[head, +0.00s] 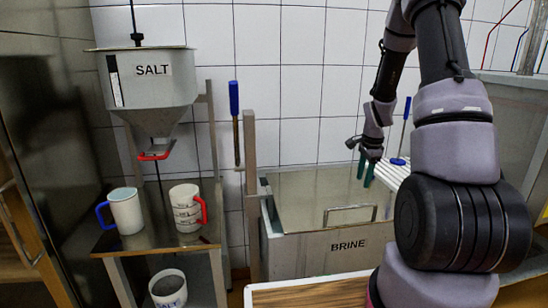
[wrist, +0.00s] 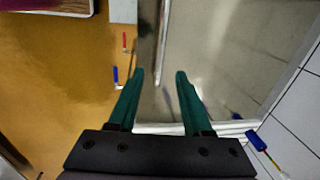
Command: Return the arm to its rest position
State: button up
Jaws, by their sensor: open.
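My gripper (head: 365,171) is in the head view, above the right part of the brine tank (head: 290,243), with its green fingers pointing down. In the wrist view my gripper (wrist: 159,76) has its two green fingers apart with nothing between them. The tank's metal rim and its grey inside (wrist: 222,45) lie beyond the fingers there. My arm reaches down from the upper right of the head view, and it hides part of what stands at the right.
A salt hopper (head: 150,88) hangs at the left above a metal stand (head: 140,241) with a blue-handled mug (head: 125,211) and a red-handled mug (head: 185,208). A white salt tub (head: 168,290) sits below. A wooden-topped surface (head: 310,293) is in front. White tubes (head: 393,173) lie beside my gripper.

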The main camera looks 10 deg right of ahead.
jog(key=s+a+r+n+t, duration=0.1)
jog(key=s+a+r+n, duration=0.15)
jog(key=r, duration=0.45)
jog(key=s+a+r+n+t, duration=0.1)
jog(key=s+a+r+n, duration=0.1)
jog(key=a+r, duration=0.35)
jog(key=s+a+r+n+t, duration=0.1)
jog(key=s+r+n, duration=0.15)
jog(key=r, duration=0.65)
jog(key=s+a+r+n+t+y, duration=0.1)
jog(key=s+a+r+n, duration=0.2)
jog(key=s, duration=0.5)
jog(key=s+a+r+n+t+y, duration=0.1)
jog(key=s+a+r+n, duration=0.2)
jog(key=s+a+r, duration=0.2)
jog(key=shift+s+r+t, duration=0.3)
jog(key=shift+s+r, duration=0.75)
jog(key=shift+s, duration=0.9)
